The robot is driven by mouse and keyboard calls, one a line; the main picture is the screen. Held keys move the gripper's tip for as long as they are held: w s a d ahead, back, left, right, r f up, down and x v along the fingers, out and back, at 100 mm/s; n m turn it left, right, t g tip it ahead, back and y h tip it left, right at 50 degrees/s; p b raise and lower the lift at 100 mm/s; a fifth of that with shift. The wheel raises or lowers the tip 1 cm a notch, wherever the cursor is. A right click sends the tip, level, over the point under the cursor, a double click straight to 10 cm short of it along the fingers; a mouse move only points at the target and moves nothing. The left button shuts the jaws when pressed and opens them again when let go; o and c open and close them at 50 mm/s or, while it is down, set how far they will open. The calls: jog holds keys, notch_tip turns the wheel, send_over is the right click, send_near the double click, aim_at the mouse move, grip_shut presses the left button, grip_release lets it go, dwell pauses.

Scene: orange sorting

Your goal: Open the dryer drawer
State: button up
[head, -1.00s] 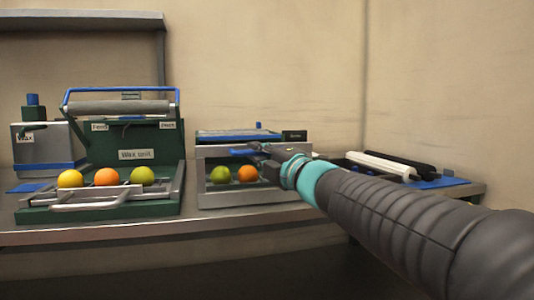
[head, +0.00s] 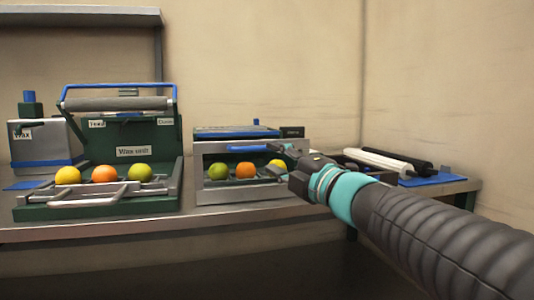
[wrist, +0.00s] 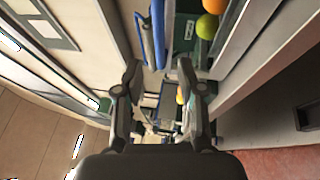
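The dryer (head: 212,188) is a grey box with a blue top, right of the wax unit. A green, an orange and a yellow fruit show in its front opening. A blue handle (head: 246,149) crosses the upper part of this opening. My gripper (head: 275,160) is in front of the dryer's right end, right of the handle and apart from it. In the wrist view my gripper (wrist: 160,75) has its two fingers spread, with nothing held between them. Whether the drawer is shut fully is hard to tell.
The wax unit (head: 140,136) stands open at left, with several fruits on its front rack and a wax container (head: 45,145) beside it. White and black rollers (head: 380,160) and a blue pad (head: 432,179) lie at right. The bench's front edge (head: 220,216) is clear.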

jog(key=shift+v, duration=2.15)
jog(key=w+d+f+m+t+h, duration=0.1)
jog(key=w+d+f+m+h, duration=0.1)
jog(key=d+f+m+h, duration=0.3)
jog(key=w+d+f+m+t+h, duration=0.1)
jog(key=w+d+f+m+h, duration=0.15)
jog(key=d+m+h, duration=0.35)
jog(key=s+d+f+m+g+h+p, duration=0.1)
jog(key=s+d+f+m+g+h, duration=0.4)
jog(key=f+m, duration=0.4)
jog(key=s+d+f+m+g+p, duration=0.2)
jog(key=s+f+m+g, duration=0.25)
jog(key=s+f, duration=0.45)
jog(key=s+a+m+g+y+p, duration=0.2)
jog(key=s+a+p, duration=0.2)
jog(key=s, duration=0.8)
jog(key=shift+y, duration=0.4)
